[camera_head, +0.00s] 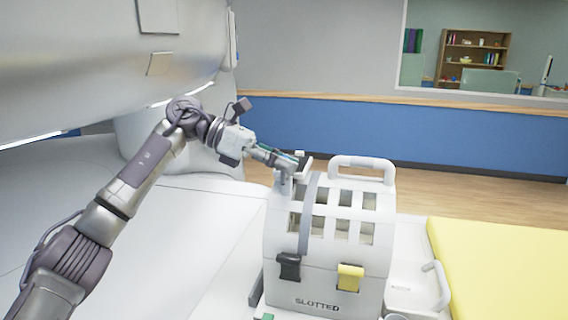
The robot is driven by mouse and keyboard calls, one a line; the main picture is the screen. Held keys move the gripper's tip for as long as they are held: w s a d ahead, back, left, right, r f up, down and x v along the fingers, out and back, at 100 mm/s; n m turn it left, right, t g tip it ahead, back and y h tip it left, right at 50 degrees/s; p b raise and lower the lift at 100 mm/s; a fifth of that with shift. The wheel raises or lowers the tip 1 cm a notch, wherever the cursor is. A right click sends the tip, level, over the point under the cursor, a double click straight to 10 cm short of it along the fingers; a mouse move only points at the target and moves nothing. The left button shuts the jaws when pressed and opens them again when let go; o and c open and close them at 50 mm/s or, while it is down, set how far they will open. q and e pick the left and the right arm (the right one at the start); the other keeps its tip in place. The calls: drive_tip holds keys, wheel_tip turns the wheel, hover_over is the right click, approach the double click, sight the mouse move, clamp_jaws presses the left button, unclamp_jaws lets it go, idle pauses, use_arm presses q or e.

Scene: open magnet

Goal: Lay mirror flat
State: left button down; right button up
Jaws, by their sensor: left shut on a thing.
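My left gripper (284,160) reaches in from the left and is shut at the top left edge of a white slotted housing (325,270) marked "SLOTTED". Between and beside its fingers is a small part with a dark, tilted plate (304,164), which looks like the mirror. It stands up at an angle above the housing's top; the fingers hide part of it. My right gripper is not in view.
The housing has a white loop handle (362,161) on top, a black latch (289,266) and a yellow latch (350,278) in front. A yellow pad (500,270) lies to the right. The large magnet (100,60) overhangs at upper left.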

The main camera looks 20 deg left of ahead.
use_arm(q)
drive_tip(key=c, duration=0.9)
unclamp_jaws()
drive_tip(key=shift+c, duration=0.2)
drive_tip(key=shift+a, duration=0.15)
drive_tip(key=v, duration=1.2)
drive_tip(key=shift+f, duration=0.1)
